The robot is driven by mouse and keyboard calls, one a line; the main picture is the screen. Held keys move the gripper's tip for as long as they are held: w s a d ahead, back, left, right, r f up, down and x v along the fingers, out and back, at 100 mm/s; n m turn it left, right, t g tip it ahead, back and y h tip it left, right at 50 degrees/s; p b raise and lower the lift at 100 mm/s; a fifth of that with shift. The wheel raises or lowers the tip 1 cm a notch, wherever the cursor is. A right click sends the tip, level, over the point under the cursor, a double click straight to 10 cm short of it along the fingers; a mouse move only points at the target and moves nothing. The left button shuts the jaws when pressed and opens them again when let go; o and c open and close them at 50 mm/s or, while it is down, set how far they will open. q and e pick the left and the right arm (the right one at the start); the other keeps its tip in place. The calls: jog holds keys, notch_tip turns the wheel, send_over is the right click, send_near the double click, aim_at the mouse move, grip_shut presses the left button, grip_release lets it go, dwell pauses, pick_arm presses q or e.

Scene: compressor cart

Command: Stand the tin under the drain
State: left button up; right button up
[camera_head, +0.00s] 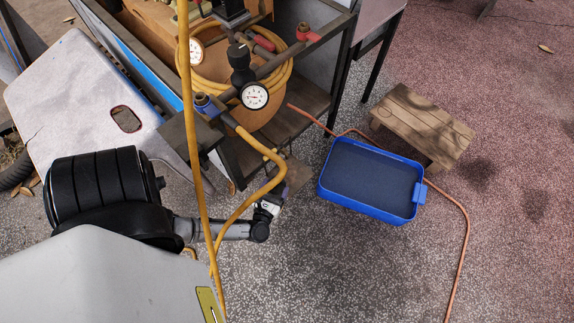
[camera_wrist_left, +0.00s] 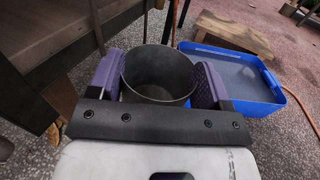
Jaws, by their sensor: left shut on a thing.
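A grey, open-topped metal tin (camera_wrist_left: 158,80) is in the left wrist view, upright or nearly so and empty as far as I see. My left gripper (camera_wrist_left: 157,88) is shut on it, with one purple finger pad on each side. In the head view my left gripper (camera_head: 280,187) is low beside the cart's lower shelf, partly behind a yellow hose; the tin is hard to make out there. I cannot tell whether the tin touches the ground. The drain is not clearly visible in either view. My right gripper is not in view.
The compressor cart (camera_head: 292,103) carries gauges, valves and a coiled yellow hose (camera_head: 275,88). A blue tray (camera_head: 370,178) lies right of the gripper, near a low wooden stool (camera_head: 425,125). An orange hose (camera_head: 464,235) crosses the ground. Speckled ground in front is clear.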

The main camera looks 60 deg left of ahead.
pick_arm(q)
jog(key=w+a+f+b, duration=0.1)
jog(key=w+a+b, duration=0.1)
jog(key=w, duration=0.1)
jog(key=w+a+f+b, duration=0.1)
jog(key=w+a+b, duration=0.1)
jog(key=a, duration=0.1)
jog(key=w+a+f+b, duration=0.1)
jog(key=w+a+b, duration=0.1)
jog(key=w, duration=0.1)
jog(key=shift+w+a+f, duration=0.25)
jog(key=shift+w+f, duration=0.05)
jog(key=shift+s, duration=0.1)
jog(key=o, duration=1)
jog(key=shift+f, duration=0.1)
jog(key=shift+c, duration=0.2)
